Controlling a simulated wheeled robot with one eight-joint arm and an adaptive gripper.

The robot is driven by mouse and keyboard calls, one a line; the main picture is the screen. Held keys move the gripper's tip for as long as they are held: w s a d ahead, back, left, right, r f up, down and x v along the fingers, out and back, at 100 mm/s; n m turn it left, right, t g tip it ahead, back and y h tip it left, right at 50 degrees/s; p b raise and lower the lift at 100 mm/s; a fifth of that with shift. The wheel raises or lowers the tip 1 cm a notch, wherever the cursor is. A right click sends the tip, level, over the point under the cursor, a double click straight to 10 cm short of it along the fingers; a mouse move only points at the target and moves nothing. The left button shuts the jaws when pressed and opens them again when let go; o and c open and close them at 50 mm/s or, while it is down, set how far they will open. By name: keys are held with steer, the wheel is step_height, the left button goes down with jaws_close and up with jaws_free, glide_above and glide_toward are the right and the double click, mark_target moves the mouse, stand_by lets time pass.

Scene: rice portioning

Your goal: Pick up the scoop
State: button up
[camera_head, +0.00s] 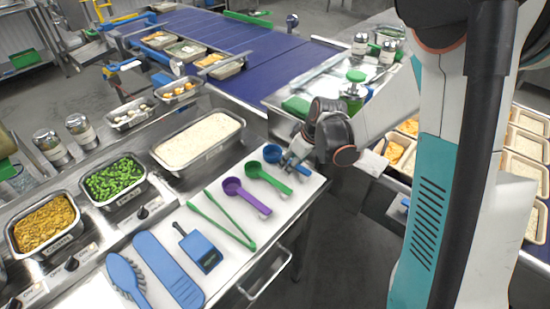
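A blue scoop (272,153) lies at the far right end of the white board (215,218), with its round bowl toward the left. My gripper (290,161) is low over its handle, at or very near it. The fingers are small and partly hidden, so I cannot tell whether they touch or close on the handle. A green scoop (254,168) and a purple scoop (233,186) lie beside it on the board, bowls to the upper left and handles to the lower right.
A rice pan (240,119) stands behind.

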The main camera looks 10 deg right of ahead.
steer(key=shift+f+b, duration=0.3)
steer(key=shift+c, duration=0.6)
jaws_close()
